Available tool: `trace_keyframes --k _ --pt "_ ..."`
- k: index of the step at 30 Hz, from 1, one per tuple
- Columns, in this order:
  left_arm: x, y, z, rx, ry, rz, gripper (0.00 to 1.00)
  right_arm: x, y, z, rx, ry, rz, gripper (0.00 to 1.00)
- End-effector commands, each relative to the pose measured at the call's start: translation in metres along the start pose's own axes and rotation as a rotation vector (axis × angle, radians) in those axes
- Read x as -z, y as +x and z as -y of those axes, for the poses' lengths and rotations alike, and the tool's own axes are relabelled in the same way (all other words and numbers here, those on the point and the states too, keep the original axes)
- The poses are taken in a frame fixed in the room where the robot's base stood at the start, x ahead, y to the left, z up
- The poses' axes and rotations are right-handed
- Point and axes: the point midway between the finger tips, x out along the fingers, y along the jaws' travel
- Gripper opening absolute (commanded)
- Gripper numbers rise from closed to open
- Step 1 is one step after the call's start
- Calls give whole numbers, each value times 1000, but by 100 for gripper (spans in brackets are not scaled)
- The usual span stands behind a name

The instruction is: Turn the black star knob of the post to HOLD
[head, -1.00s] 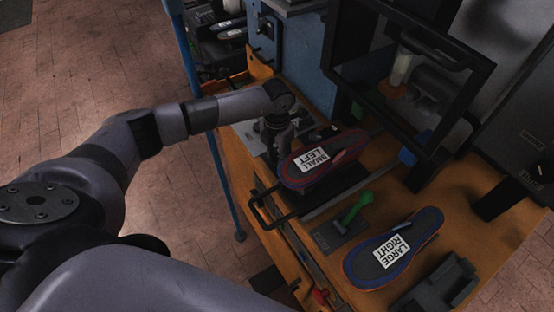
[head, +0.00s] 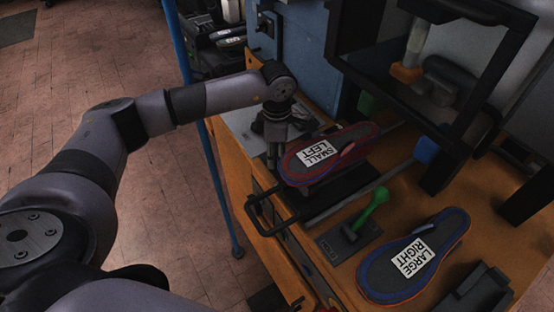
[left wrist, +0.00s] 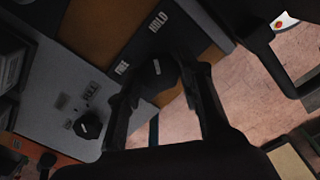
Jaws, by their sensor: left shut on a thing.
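My left gripper (head: 273,158) points down at the left edge of the bench, beside the small left sole. In the left wrist view, its two fingers (left wrist: 165,100) are shut on the black star knob (left wrist: 155,74), one on each side. The knob carries a small pale mark on top. The label HOLD (left wrist: 158,21) lies beyond the knob, and the label FREE (left wrist: 121,68) lies to its left. In the head view the knob is hidden by the gripper. My right gripper is not in view.
The small left sole (head: 340,142) sits right of the gripper, above a black handle loop (head: 268,222). A green lever (head: 372,210) and the large right sole (head: 385,278) are nearer the front. A blue post (head: 212,170) stands left. Another dark knob (left wrist: 88,125) shows in the wrist view.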

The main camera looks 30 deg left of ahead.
Motion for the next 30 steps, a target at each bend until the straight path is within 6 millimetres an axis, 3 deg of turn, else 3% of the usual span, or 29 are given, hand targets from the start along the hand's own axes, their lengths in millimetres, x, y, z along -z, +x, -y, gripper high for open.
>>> trace_keyframes --k 9,27,28,30 --pt "0 0 -1 -4 140 2 6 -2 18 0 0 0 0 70" --pt "0 -2 -1 -4 176 2 6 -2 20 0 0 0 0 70" --pt "0 -2 -1 -4 176 2 35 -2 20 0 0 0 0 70" --pt "0 -2 -1 -4 176 2 40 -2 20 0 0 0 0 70"
